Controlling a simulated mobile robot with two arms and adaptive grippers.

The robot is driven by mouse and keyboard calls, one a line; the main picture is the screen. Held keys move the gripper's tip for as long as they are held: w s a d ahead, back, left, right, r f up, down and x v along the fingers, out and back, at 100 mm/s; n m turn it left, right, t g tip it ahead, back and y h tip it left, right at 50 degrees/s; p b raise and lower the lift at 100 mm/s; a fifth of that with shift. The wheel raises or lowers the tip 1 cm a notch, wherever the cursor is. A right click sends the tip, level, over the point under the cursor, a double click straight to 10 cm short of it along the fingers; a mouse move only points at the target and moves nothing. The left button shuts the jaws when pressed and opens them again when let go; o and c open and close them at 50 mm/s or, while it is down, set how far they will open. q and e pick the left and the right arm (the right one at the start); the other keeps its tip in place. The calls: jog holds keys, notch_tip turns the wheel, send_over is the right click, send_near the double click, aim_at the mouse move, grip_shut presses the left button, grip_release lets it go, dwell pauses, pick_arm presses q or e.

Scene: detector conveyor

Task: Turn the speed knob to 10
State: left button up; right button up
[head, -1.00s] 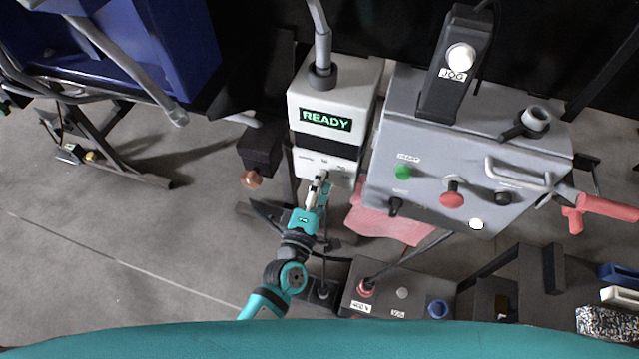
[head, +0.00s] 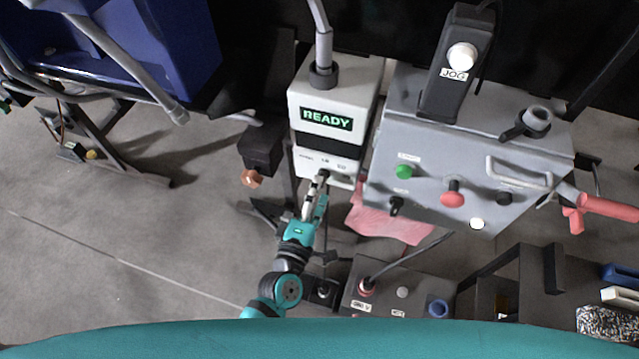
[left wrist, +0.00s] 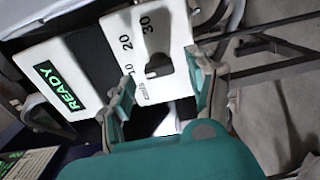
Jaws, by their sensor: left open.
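The white control box (head: 322,115) has a green READY display (head: 326,118), which also shows in the left wrist view (left wrist: 57,86). The dark speed knob (left wrist: 159,66) sits on its front panel, beside printed marks 10, 20 and 30. I cannot tell for certain which mark it points at. My left gripper (head: 320,184) is just in front of the lower panel. In the left wrist view its fingers (left wrist: 162,92) are spread apart with nothing between them, the knob lying beyond the gap. My right gripper is not in view.
A grey panel (head: 440,185) with a green button (head: 404,171), a red knob (head: 453,194) and other controls stands to the right. A brown knob on a dark box (head: 263,148) is close on the left. A lower control box (head: 385,290) stands near the arm.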

pick_arm(q)
jog(key=v, duration=0.9)
jog(key=shift+s, duration=0.25)
jog(key=s+a+f+m+g+y, duration=0.1)
jog(key=s+a+f+m+g, duration=0.15)
jog(key=f, duration=0.65)
jog(key=s+a+f+m+g+p, duration=0.1)
jog(key=s+a+f+m+g, duration=0.2)
jog(key=f, duration=0.5)
jog(key=s+a+f+m+g+y, duration=0.15)
jog(key=f+m, duration=0.25)
jog(key=f, duration=0.5)
jog(key=s+a+f+m+g+y, duration=0.1)
jog(key=s+a+f+m+g, duration=0.1)
jog(key=s, duration=0.5)
jog(key=s+a+f+m+g+y+p, duration=0.1)
jog(key=s+a+f+m+g, duration=0.2)
jog(key=s+a+f, duration=0.3)
jog(key=s+a+f+m+g+y, duration=0.1)
jog(key=s+a+f+m+g, duration=0.1)
jog(key=s+a+f+g, duration=0.2)
jog(key=s+a+f, duration=0.1)
jog(key=s+f, duration=0.2)
jog(key=s, duration=0.1)
jog(key=shift+f, duration=0.15)
jog(key=shift+m, duration=0.25)
